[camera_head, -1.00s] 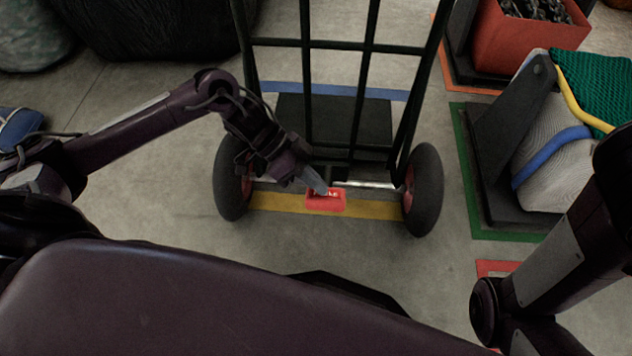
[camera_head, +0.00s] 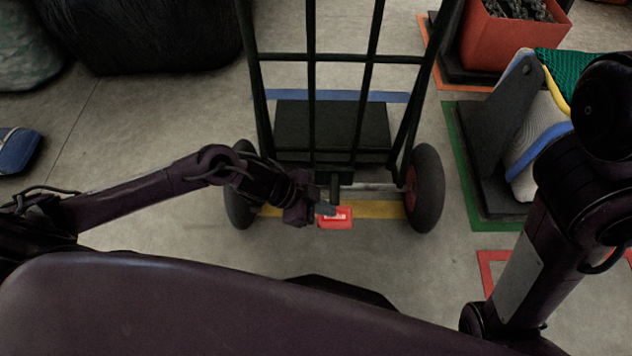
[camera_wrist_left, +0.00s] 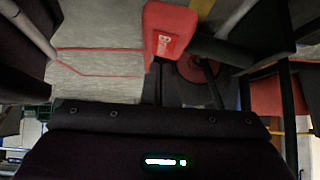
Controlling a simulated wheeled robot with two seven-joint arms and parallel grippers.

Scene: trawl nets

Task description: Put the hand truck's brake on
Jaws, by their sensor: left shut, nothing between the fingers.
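The hand truck (camera_head: 340,58) stands upright ahead of me, with a dark frame, a toe plate (camera_head: 330,125) and two black wheels with red hubs. Its red brake pedal (camera_head: 338,220) sits low between the wheels, with pale lettering on it. My left gripper (camera_head: 326,208) is shut and empty, with its tip right at the pedal's upper left edge; I cannot tell whether they touch. In the left wrist view the red pedal (camera_wrist_left: 166,32) shows just beyond the shut fingers (camera_wrist_left: 158,85). My right arm is at the right; its gripper is out of view.
A dark stand (camera_head: 497,140) with a net roll is at the right inside green floor tape. A red bin (camera_head: 515,40) is behind it. A large black bundle (camera_head: 140,30) lies at the back left. The floor left of the truck is mostly clear.

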